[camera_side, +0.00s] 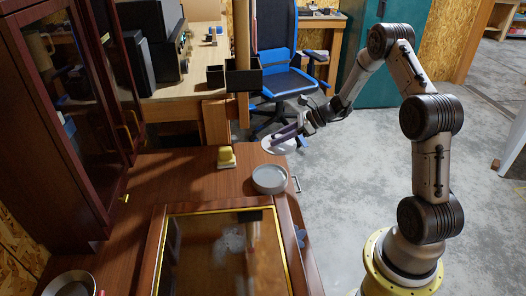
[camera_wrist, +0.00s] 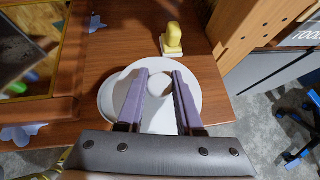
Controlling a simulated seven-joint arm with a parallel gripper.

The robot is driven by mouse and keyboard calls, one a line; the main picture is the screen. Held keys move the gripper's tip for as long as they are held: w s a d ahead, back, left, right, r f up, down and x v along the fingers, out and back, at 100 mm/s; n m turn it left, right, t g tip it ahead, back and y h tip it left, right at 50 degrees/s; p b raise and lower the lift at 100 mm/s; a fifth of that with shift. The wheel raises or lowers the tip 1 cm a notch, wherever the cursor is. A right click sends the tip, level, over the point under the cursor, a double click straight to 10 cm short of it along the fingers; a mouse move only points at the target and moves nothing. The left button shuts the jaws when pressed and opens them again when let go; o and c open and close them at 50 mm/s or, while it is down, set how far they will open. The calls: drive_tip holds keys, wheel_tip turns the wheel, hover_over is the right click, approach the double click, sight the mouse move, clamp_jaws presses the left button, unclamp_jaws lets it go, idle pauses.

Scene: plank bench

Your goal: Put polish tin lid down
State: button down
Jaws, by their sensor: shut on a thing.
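The polish tin lid (camera_side: 279,147) is a pale round disc, held in the air beyond the far right corner of the brown bench in the side view. My gripper (camera_side: 284,135) is shut on it from above. In the wrist view the lid (camera_wrist: 160,120) fills the space under and between the purple fingers of my gripper (camera_wrist: 160,73), which sit either side of its round knob. The grey polish tin (camera_side: 269,181) stands on the bench near its right edge, nearer the side camera than the lid. In the wrist view the tin (camera_wrist: 106,96) shows partly behind the lid.
A yellow-handled block (camera_side: 226,158) stands on the bench left of the lid. A gold-framed glass panel (camera_side: 222,250) fills the near bench. A wooden post (camera_side: 241,60) with dark boxes rises behind. Bare bench (camera_side: 170,180) lies to the left.

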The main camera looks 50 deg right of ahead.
drive_tip(key=w+f, duration=0.1)
drive_tip(key=w+d+f, duration=0.1)
drive_tip(key=w, duration=0.1)
drive_tip(key=w+d, duration=0.1)
drive_tip(key=w, duration=0.1)
drive_tip(key=shift+w+f, duration=0.1)
drive_tip(key=shift+f, duration=0.3)
hover_over(263, 156)
wheel_tip(263, 156, down, 5)
drive_tip(key=shift+a+f, duration=0.1)
drive_tip(key=shift+f, duration=1.6)
drive_tip(key=shift+f, duration=0.1)
drive_tip(key=c, duration=0.6)
unclamp_jaws()
drive_tip(key=shift+o, duration=0.2)
